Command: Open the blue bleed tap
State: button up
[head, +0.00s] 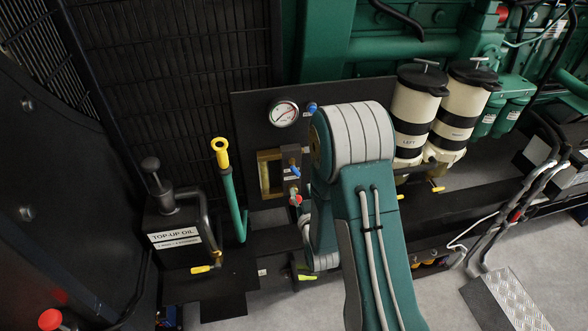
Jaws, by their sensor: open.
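Two small blue parts show in the head view. A blue handle (295,169) sits on a fitting beside the brass-framed sight glass (270,174), slanting, with a small white label below it. A blue knob (312,107) sits on the dark panel just right of the round pressure gauge (284,113). The labels are too small to read, so I cannot tell which is the bleed tap. My teal and grey arm stands just right of both and hides part of the panel. My gripper is not visible.
Two cream filter canisters (414,115) stand right of my arm. A black top-up oil can (178,230) and a green pipe with a yellow top (221,152) stand left. A red knob (296,200) and a yellow-handled valve (306,277) sit lower.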

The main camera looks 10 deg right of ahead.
aim_at(296, 173)
jog(key=w, duration=0.9)
jog(key=shift+w, duration=0.15)
